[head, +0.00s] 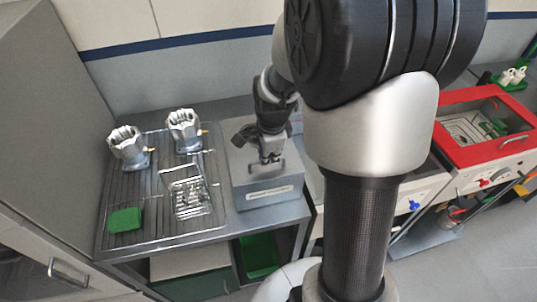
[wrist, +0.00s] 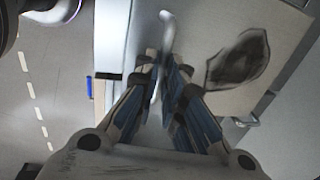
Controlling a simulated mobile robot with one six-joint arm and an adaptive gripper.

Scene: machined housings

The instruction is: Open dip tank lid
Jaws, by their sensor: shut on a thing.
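The dip tank (head: 243,202) is a grey box with a pale label on its front, on the bench in the head view. Its grey lid (head: 240,170) appears to lie flat and closed on top. My gripper (head: 269,160) points down at the lid. In the wrist view my gripper (wrist: 166,84) has its fingers on both sides of a pale lid handle (wrist: 164,45) and is shut on it. The arm hides part of the lid's back and right side in the head view.
Left of the tank, a ribbed drainer (head: 160,230) bears two machined housings (head: 128,147) (head: 184,130), a wire basket (head: 188,190) and a green pad (head: 125,219). A red-rimmed basin (head: 448,155) stands right. A wall rises behind the bench.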

